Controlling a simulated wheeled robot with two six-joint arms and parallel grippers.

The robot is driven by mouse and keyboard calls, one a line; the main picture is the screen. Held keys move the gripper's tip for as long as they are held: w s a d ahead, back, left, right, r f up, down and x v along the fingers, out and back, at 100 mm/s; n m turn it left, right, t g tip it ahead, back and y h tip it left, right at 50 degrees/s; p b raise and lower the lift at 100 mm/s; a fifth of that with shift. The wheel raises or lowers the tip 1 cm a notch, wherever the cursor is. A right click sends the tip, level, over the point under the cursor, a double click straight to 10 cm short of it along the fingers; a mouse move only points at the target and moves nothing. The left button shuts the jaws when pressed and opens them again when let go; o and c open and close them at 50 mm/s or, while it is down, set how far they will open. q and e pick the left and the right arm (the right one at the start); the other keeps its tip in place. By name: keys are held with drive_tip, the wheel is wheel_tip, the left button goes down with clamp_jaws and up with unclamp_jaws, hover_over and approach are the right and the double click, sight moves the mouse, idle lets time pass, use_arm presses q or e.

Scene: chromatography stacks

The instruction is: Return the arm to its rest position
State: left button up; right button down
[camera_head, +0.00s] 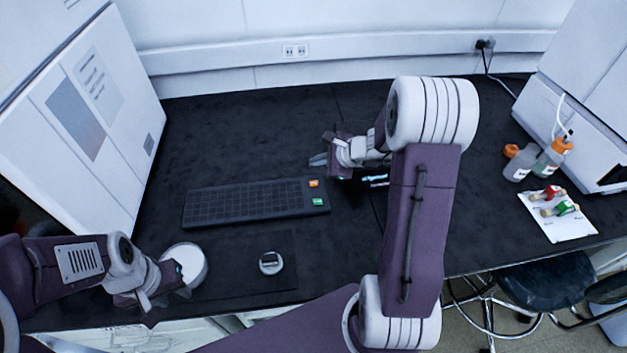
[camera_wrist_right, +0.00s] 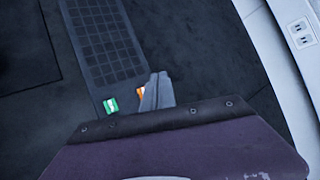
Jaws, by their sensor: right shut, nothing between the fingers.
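My right arm reaches up from the bottom of the head view and bends over the bench. Its gripper (camera_head: 318,160) points left above the dark bench, behind the right end of the black grid panel. In the right wrist view the gripper (camera_wrist_right: 157,92) has its grey fingers together with nothing between them. My left arm comes in from the left. Its gripper (camera_head: 150,308) is low at the bench's front edge, beside a white round container (camera_head: 190,262); its fingers are too unclear to judge.
The black grid panel (camera_head: 245,203) has orange and green labels. A small round device (camera_head: 271,263) lies on a dark mat. White instruments (camera_head: 112,110) stand at both sides. Bottles (camera_head: 550,158) and a white sheet (camera_head: 565,228) with vials are at right. The back middle bench is clear.

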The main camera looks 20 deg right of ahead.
drive_tip(key=shift+a, duration=0.1)
drive_tip(key=s+a+r+n+g+y+p, duration=0.1)
drive_tip(key=a+r+n+p, duration=0.3)
drive_tip(key=a+r, duration=0.4)
drive_tip(key=s+a+n+g+p, duration=0.35)
drive_tip(key=s+a+n, duration=0.35)
drive_tip(key=s, duration=0.3)
drive_tip(key=s+d+f+n+g+h, duration=0.2)
drive_tip(key=s+d+n+h, duration=0.3)
drive_tip(key=s+d+n, duration=0.3)
drive_tip(key=shift+s+f+n, duration=0.7)
drive_tip(key=shift+s+n, duration=0.25)
drive_tip(key=shift+n, duration=0.25)
